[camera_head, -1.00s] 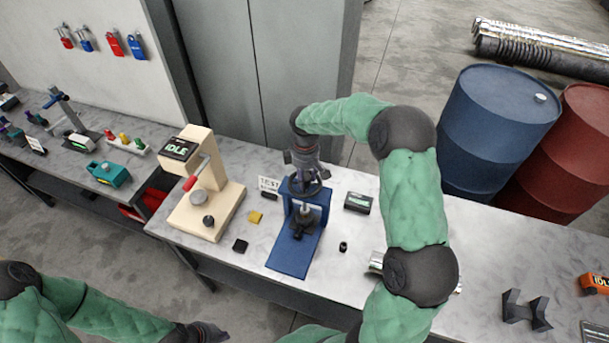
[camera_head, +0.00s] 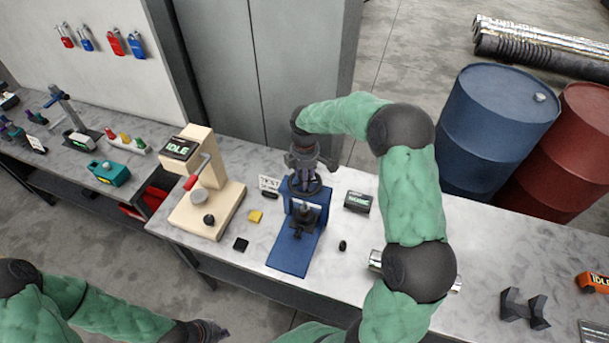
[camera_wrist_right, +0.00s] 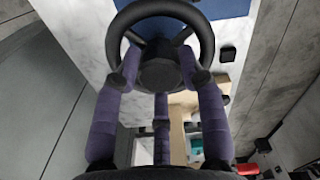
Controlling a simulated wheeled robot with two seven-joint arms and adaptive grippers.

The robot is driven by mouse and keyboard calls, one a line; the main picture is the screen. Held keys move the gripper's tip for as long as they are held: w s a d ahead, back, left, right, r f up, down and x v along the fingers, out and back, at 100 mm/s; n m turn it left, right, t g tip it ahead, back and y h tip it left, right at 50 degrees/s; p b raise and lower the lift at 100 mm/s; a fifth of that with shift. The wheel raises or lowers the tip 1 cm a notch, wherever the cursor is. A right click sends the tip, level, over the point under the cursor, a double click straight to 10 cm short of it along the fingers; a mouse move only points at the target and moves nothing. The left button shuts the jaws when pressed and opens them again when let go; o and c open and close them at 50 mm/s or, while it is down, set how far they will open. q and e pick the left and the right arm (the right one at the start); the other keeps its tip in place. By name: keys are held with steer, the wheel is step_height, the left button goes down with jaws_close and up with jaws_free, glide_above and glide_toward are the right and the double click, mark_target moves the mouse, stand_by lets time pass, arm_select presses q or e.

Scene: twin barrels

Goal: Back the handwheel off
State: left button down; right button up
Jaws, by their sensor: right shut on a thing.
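The black handwheel (camera_head: 303,187) sits on top of the blue press frame (camera_head: 294,251) on the bench. In the right wrist view the handwheel (camera_wrist_right: 160,74) shows a round rim, spokes and a hub. My right gripper (camera_head: 305,168) points down from above onto the handwheel. In the right wrist view its purple fingers (camera_wrist_right: 160,80) reach up to the hub and are shut on the wheel. A dark part sits under the screw inside the frame. My left gripper (camera_head: 207,330) is low at the bottom edge, away from the bench; its jaws are too unclear to judge.
A cream arbor press (camera_head: 215,212) marked IDLE with a red-handled lever stands left of the blue frame. Blue (camera_head: 498,125) and red barrels stand behind.

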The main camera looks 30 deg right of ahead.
steer(key=shift+s+f, duration=0.2)
steer(key=o, duration=1.1)
steer(key=shift+o, duration=0.2)
steer(key=shift+d, duration=0.15)
steer(key=shift+w+r, duration=0.1)
steer(key=shift+r, duration=0.05)
steer(key=shift+r, duration=0.2)
step_height(320, 180, up, 12)
steer(key=shift+f, duration=0.25)
